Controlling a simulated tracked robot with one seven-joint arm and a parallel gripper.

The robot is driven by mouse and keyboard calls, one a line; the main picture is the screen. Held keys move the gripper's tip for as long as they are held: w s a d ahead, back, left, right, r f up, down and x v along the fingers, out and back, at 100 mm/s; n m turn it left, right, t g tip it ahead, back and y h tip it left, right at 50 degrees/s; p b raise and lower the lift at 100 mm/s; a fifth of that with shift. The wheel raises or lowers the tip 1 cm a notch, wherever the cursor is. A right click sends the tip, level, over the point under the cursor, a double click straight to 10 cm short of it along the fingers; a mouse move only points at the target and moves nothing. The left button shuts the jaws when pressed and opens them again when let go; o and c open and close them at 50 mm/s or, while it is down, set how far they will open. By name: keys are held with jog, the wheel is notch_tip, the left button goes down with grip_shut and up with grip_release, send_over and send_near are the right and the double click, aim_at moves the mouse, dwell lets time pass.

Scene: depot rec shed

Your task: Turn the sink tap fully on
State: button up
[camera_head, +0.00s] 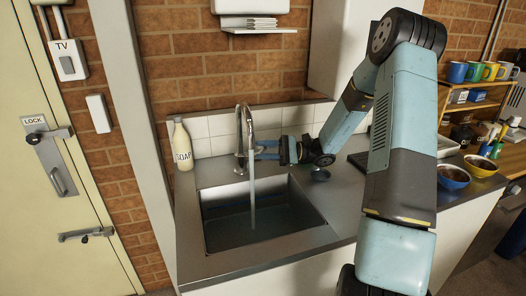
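The sink tap (240,135) is a grey metal gooseneck standing at the back of the sink (222,246). A pale stream of water (252,200) falls from its spout into the basin. My gripper (262,150) reaches in from the right, level with the lower part of the tap, its blue fingers pointing left at it. The fingertips are at or very close to the tap's right side. The tap's handle cannot be made out clearly there, and I cannot tell whether the fingers touch it or have closed on anything.
A cream soap bottle (182,146) stands left of the tap. Patterned bowls (454,178) and a shelf of mugs (457,72) are at the right. A door (62,215) is at the left.

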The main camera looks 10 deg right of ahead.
jog(key=d, duration=0.4)
jog(key=d+f, duration=0.1)
jog(key=d, duration=0.4)
jog(key=d+f, duration=0.1)
jog(key=d, duration=0.3)
jog(key=shift+s+d, duration=0.35)
jog(key=s+a+r+n+g+h, duration=0.45)
jog(key=s+a+r+h, duration=0.45)
jog(key=s+a+h, duration=0.3)
jog(key=s+d+r+n+t+h, duration=0.1)
jog(key=s+r+n+t+h, duration=0.1)
jog(key=s, duration=0.7)
jog(key=s+d+r+n+t+h, duration=0.2)
jog(key=s+r+n+t+h, duration=0.1)
jog(key=s+r+t+h, duration=0.2)
jog(key=s+r+t, duration=0.2)
jog(key=s, duration=0.1)
jog(key=shift+s+r+h, duration=0.3)
jog(key=shift+s, duration=0.1)
